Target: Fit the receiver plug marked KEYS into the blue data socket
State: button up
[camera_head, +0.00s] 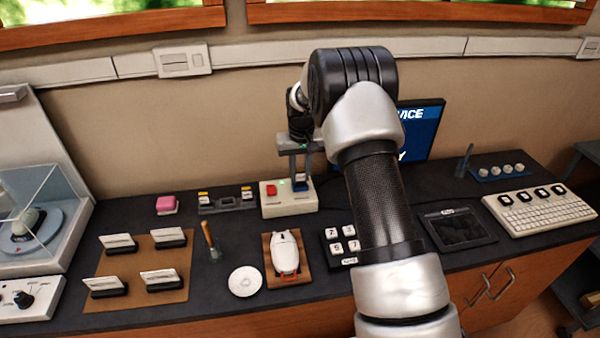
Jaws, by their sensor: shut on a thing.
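A cream socket box (289,207) stands on the dark counter at centre. It has a red part (271,190) on its left, a small green light and a blue part (301,186) on its right. My gripper (300,177) points down over the box's right side. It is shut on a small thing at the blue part. I cannot tell whether this is the KEYS plug or how deep it sits; the fingers hide most of it and no marking is readable. A dark holder (228,204) left of the box carries small pieces with yellow and white tops.
A pink block (166,205), a brown mat (115,270) with card stands, a wooden-handled tool (210,240) and a white disc (245,281) lie left. A white mouse-like device (285,254) is in front. A monitor (420,130), partly hidden by my arm, and a keyboard (540,212) stand right.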

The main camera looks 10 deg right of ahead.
jog(key=shift+f, duration=0.5)
jog(key=o, duration=1.6)
jog(key=shift+c, duration=0.2)
jog(key=shift+r, duration=0.15)
jog(key=shift+r+p, duration=1.75)
jog(key=shift+r, duration=1.65)
